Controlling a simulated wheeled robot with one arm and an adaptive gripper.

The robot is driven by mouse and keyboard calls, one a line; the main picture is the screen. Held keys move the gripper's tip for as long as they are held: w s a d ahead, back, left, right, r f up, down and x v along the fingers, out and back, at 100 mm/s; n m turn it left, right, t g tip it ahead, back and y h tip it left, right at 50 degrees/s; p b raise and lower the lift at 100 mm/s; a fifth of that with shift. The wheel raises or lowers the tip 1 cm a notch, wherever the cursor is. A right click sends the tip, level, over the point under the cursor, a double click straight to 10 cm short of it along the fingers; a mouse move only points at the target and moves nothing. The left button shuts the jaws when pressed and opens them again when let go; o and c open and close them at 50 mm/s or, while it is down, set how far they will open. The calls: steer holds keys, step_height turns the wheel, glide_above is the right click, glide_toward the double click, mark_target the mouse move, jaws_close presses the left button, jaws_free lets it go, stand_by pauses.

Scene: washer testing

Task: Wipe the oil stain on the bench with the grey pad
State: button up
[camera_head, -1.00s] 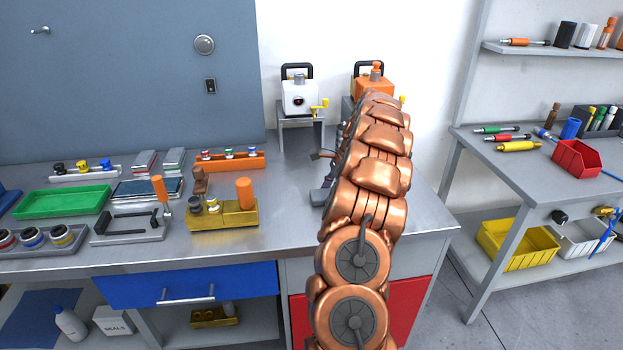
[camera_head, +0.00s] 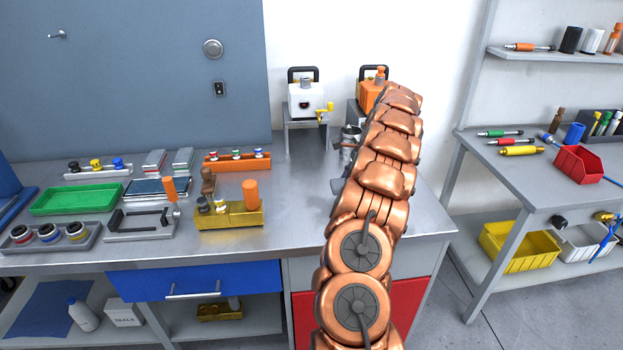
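My copper-coloured arm reaches over the right part of the metal bench (camera_head: 275,236). Grey parts of my gripper (camera_head: 346,148) show at the arm's left edge, over the bench and in front of the pumps. The arm hides the rest of it, so I cannot see the fingers or whether they hold anything. I cannot make out an oil stain on the visible bench top; the area behind and under my arm is hidden. I cannot pick out the grey pad for certain.
A brass block with an orange handle (camera_head: 230,214), a grey holder (camera_head: 140,226) and a green tray (camera_head: 77,200) stand left of my arm. A white pump (camera_head: 307,100) and an orange pump (camera_head: 371,94) stand behind. Bare bench lies between brass block and arm.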

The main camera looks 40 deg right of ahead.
steer(key=shift+r+p, duration=0.85)
steer(key=shift+r, duration=1.05)
